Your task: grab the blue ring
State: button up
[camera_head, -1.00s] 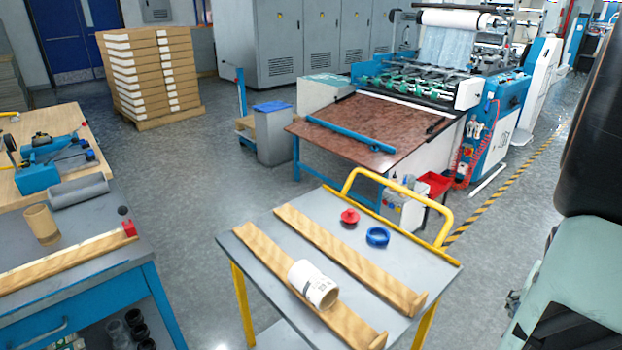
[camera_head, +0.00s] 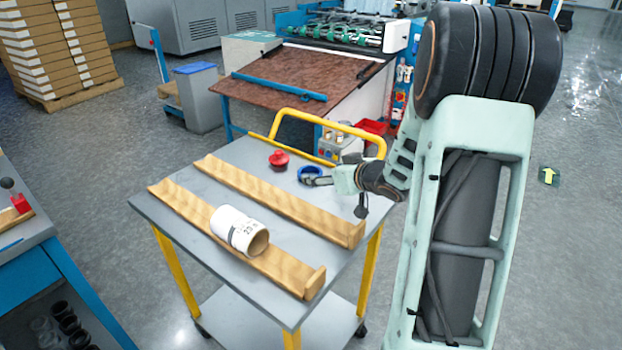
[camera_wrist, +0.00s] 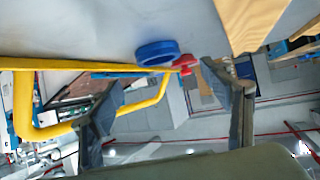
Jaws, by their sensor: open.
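The blue ring (camera_head: 310,173) lies on the grey top of the cart (camera_head: 190,195), near its yellow handle side. In the head view my gripper (camera_head: 318,181) is right beside the ring and covers part of its near side. In the wrist view the blue ring (camera_wrist: 157,52) lies ahead of my gripper (camera_wrist: 165,110), between the lines of the two spread fingers. The fingers are open and nothing is between them. Whether a finger touches the ring cannot be told.
A red knobbed piece (camera_head: 278,160) sits just left of the ring. Two wooden rails (camera_head: 278,200) lie on the cart, one bearing a white roll (camera_head: 236,230). The yellow handle (camera_head: 340,126) rises at the cart's far edge.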

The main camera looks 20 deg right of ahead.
aim_at(306, 171)
jog(key=b+x, duration=0.1)
jog(key=x, duration=0.6)
jog(key=shift+w+f+b, duration=0.15)
jog(key=shift+w+b, duration=0.15)
jog(key=shift+b, duration=0.05)
jog(key=shift+c, duration=0.5)
jog(key=c, duration=1.2)
